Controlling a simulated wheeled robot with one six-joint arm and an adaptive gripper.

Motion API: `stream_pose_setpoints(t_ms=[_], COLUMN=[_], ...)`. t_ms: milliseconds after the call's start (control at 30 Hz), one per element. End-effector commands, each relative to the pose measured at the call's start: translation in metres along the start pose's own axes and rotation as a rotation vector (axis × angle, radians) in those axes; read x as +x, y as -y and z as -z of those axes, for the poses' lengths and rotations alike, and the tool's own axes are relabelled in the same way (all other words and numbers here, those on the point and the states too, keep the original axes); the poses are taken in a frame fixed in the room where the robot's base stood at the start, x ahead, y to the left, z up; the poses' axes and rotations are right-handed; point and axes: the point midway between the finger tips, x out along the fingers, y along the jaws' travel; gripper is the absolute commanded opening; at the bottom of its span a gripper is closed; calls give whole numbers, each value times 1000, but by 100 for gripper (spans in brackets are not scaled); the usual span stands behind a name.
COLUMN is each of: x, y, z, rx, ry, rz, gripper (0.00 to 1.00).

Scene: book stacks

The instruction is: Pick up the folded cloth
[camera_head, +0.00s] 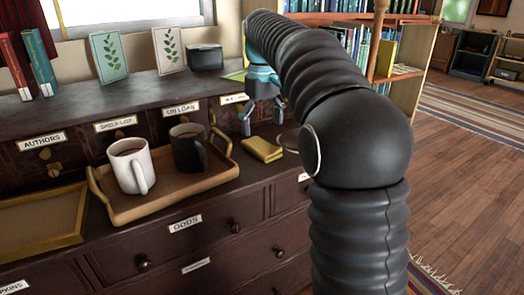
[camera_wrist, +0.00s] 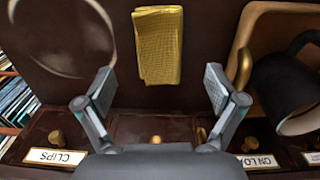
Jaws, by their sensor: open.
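The folded cloth (camera_head: 262,149) is mustard yellow and lies flat on the dark wooden cabinet top, just right of the tray in the head view. In the wrist view the cloth (camera_wrist: 158,46) shows whole, with a waffle-like weave, ahead of the fingers and between their lines. My gripper (camera_head: 262,118) is above the cabinet beside the cloth, close to the labelled drawers at the back. In the wrist view my gripper (camera_wrist: 160,84) has its two fingers wide apart with nothing between them. It is apart from the cloth.
A wooden tray (camera_head: 112,212) holds a white mug (camera_head: 131,166) and a black mug (camera_head: 187,148), left of the cloth. A thin ring-shaped outline (camera_wrist: 62,38) lies on the cloth's other side. An empty gold-edged tray (camera_head: 40,222) is at far left. Labelled drawers stand behind.

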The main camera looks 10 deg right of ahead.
Motion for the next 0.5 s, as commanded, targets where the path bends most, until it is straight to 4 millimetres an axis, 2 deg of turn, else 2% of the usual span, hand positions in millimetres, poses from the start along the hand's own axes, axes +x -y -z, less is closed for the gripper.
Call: stream_pose_setpoints(t_ms=[167, 500], x=[10, 52], y=[0, -2], z=[0, 0], rx=[0, -1], ry=[0, 0], rz=[0, 0], gripper=[94, 94])
